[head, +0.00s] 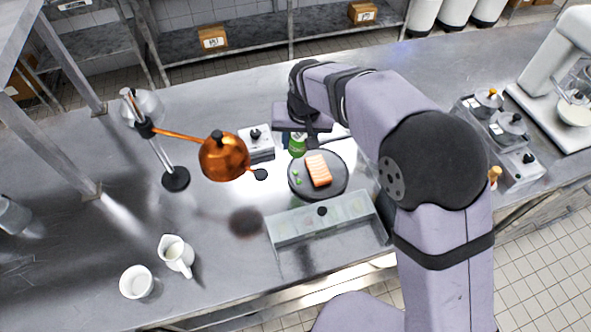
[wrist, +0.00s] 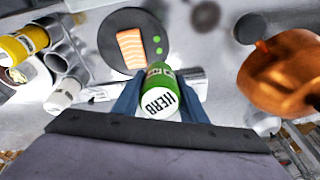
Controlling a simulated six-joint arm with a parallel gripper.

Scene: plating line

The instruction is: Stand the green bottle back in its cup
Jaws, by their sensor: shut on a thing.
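The green bottle (wrist: 160,92) has a white end marked "HERB" and sits between the fingers of my gripper (wrist: 160,100) in the wrist view. My gripper is shut on it. In the head view the bottle (head: 297,147) shows below my gripper, just behind the dark round plate (head: 331,195). Several metal cups (wrist: 66,58) stand at the left of the wrist view. A yellow bottle (wrist: 24,43) and a white-capped bottle (wrist: 64,93) are among them. I cannot tell for sure which cup belongs to the green bottle. My arm hides part of the counter.
The plate carries a salmon piece (head: 318,170) and green dots. A copper heat lamp (head: 225,157) hangs left of the plate. A jug (head: 176,254) and a white cup (head: 137,282) stand front left. The left counter has free room.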

